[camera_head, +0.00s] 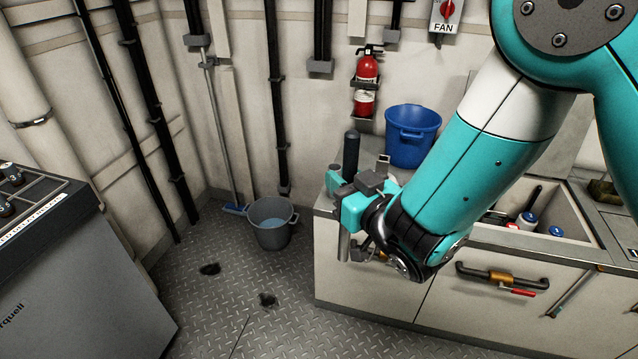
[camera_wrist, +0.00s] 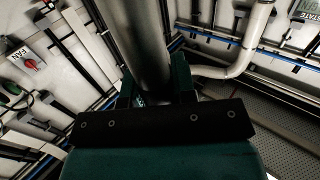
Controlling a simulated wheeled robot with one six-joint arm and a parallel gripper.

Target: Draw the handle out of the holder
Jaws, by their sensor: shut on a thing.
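My gripper (camera_head: 352,190) is at the left end of the counter and is shut on the handle, a dark upright cylinder (camera_head: 351,148) that sticks up above the jaws. In the wrist view the handle (camera_wrist: 143,45) rises from between the fingers (camera_wrist: 155,95) towards the top edge. A grey upright tube (camera_head: 344,238) shows below the gripper, in front of the cabinet. I cannot tell whether it is the holder or the handle's lower part. The joint between handle and holder is hidden by my gripper and wrist.
A blue bucket (camera_head: 413,142) stands on the counter (camera_head: 327,209) close behind my arm. A sink (camera_head: 567,212) with bottles lies to the right. A grey bucket (camera_head: 272,232) stands on the floor at left. A fire extinguisher (camera_head: 366,75) hangs on the wall. Floor space is free at front left.

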